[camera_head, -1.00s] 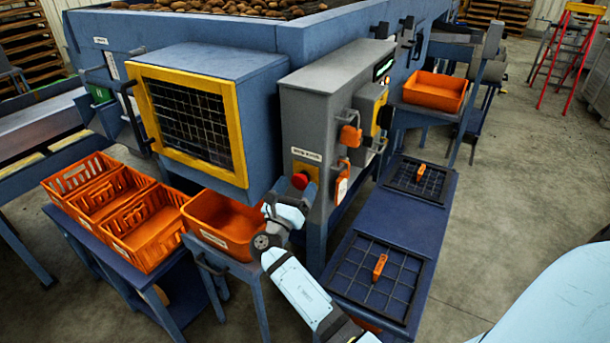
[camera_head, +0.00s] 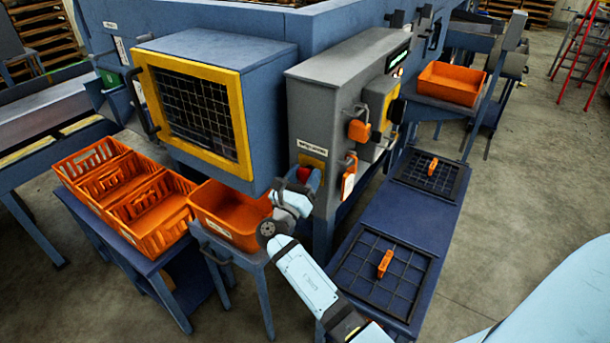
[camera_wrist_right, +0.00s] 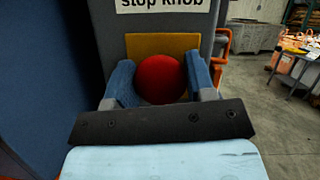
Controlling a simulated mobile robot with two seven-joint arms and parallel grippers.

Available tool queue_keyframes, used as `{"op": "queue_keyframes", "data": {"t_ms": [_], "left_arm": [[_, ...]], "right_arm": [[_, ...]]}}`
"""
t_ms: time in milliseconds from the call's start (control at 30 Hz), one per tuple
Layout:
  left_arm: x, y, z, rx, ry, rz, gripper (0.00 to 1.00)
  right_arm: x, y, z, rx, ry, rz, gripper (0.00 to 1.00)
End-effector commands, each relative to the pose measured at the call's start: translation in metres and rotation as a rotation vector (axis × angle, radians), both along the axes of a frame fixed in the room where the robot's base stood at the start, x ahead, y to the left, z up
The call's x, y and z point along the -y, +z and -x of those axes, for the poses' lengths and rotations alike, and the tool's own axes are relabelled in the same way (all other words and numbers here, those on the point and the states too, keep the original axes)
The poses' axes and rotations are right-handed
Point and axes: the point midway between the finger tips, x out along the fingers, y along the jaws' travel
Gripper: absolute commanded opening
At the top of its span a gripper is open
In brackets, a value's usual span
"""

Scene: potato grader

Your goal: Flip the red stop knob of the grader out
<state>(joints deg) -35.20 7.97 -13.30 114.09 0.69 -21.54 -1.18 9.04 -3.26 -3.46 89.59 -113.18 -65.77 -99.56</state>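The red stop knob (camera_head: 304,174) sits on a yellow plate on the front of the grader's grey control box (camera_head: 312,120). In the right wrist view the round red knob (camera_wrist_right: 160,79) is centred under a label reading "stop knob". My right gripper (camera_head: 304,183) is at the knob, with one blue finger on each side of it. In the wrist view the fingers (camera_wrist_right: 160,84) stand wide apart and flank the knob closely; I cannot tell whether they touch it. My left gripper is not in view.
The yellow-framed mesh guard (camera_head: 196,118) juts out left of the control box. Orange handles (camera_head: 358,131) stick out to the right. A blue table (camera_head: 395,232) with grids stands at right.

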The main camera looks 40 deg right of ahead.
Motion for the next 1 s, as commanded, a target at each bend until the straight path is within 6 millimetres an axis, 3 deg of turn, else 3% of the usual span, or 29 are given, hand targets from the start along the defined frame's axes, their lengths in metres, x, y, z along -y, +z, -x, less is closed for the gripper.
{"op": "queue_keyframes", "data": {"t_ms": [33,133,167,367,567,600,700,1000], "left_arm": [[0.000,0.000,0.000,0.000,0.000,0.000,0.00],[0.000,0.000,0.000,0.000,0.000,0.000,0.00],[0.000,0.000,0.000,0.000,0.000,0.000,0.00],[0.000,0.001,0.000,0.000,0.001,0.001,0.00],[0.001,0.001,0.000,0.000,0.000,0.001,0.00],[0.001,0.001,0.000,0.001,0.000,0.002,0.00],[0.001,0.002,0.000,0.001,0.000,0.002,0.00],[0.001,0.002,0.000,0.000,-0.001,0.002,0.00]], "right_arm": [[0.000,0.000,0.000,0.000,0.000,0.000,0.32],[0.000,0.000,0.000,0.000,0.000,0.000,0.09],[0.000,0.000,0.000,0.000,0.000,0.000,0.08],[-0.013,-0.001,0.006,-0.001,0.001,-0.001,0.07],[-0.014,-0.001,0.006,-0.002,0.000,0.000,0.07],[-0.014,-0.001,0.006,-0.002,0.000,-0.001,0.55],[-0.014,-0.001,0.006,-0.002,0.000,0.000,0.76],[-0.013,-0.001,0.005,0.000,0.000,0.000,0.76]]}}
